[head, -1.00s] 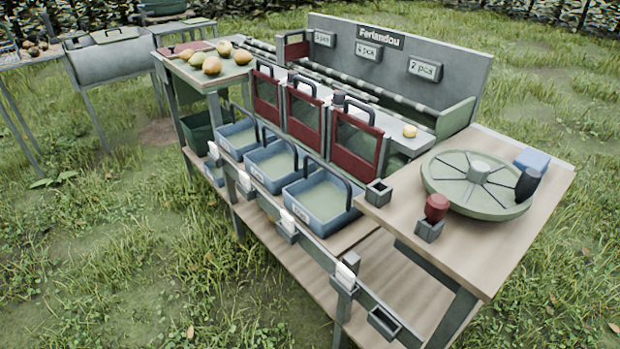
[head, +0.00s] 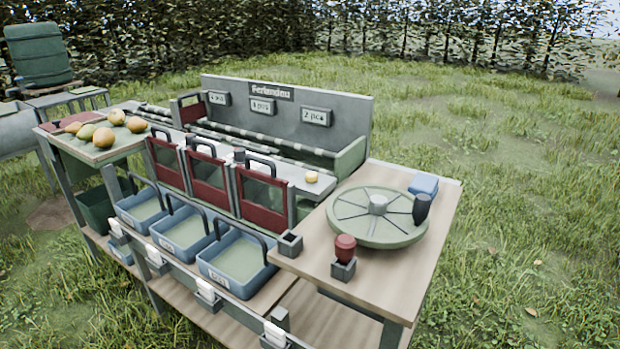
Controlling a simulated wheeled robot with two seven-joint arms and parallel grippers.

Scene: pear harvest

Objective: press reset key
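No part is legibly marked as a reset key, so I cannot tell which one it is. A sign board (head: 290,112) at the back carries several count plates, one reading "2 pcs" (head: 315,116). Neither of my grippers is in view.
A round green turntable (head: 352,232) with a dark upright piece (head: 421,209) stands on the right top. A red-capped piece (head: 345,247) sits in a holder before it. Blue baskets (head: 240,286) line the front. Pears (head: 104,137) lie at left. Grass (head: 530,220) at right is open.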

